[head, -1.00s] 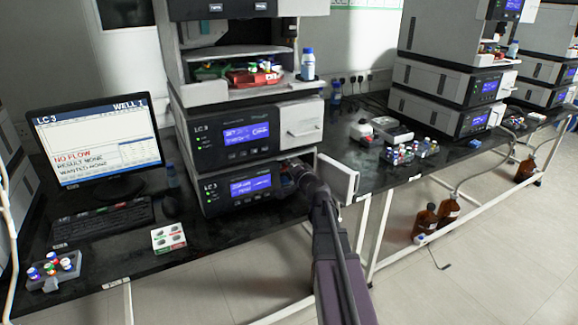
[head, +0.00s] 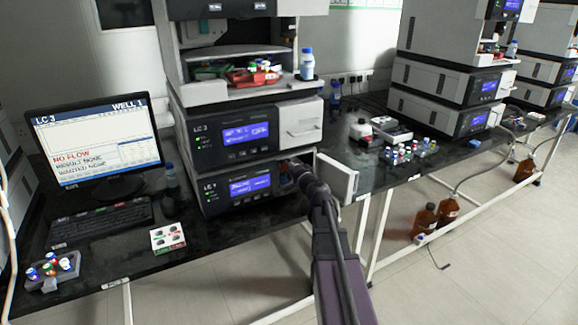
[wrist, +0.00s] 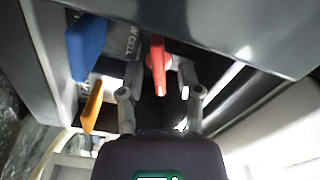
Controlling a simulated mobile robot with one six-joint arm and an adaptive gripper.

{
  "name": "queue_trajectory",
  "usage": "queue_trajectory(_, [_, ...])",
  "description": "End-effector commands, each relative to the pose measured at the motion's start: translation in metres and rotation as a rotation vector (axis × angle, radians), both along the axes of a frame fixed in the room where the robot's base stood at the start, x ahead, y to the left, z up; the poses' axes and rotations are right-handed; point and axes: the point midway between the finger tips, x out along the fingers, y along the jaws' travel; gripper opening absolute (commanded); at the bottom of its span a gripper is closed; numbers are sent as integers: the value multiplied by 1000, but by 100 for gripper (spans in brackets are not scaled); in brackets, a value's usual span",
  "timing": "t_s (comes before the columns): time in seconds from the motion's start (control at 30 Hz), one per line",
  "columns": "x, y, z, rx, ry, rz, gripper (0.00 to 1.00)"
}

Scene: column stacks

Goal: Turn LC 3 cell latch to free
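The lower unit of the LC 3 stack (head: 237,187) has its white door (head: 338,178) swung open at its right end. My gripper (wrist: 160,88) reaches into the open bay there; its fingers are apart. In the wrist view a red lever (wrist: 158,66) hangs between the two fingers, with space visible on both sides. A grey part marked "W CELL" (wrist: 121,36) sits left of the red lever. I cannot tell whether the fingers touch the lever. In the head view my wrist hides most of the bay.
A blue lever (wrist: 86,44) and an orange lever (wrist: 92,106) lie left of my fingers. The bay walls are close around. The monitor (head: 95,145) reads NO FLOW. A vial rack (head: 52,270) and a button pad (head: 167,237) stand on the black bench.

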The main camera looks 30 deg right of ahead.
Motion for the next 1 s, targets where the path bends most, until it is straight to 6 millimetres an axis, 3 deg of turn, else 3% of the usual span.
queue_trajectory(0.47, [-9, 0, 0, -1, 0, 0, 47])
queue_trajectory(0.67, [-30, 0, 0, -1, 1, -1, 47])
queue_trajectory(1.0, [-85, -1, 0, -1, 0, -1, 47])
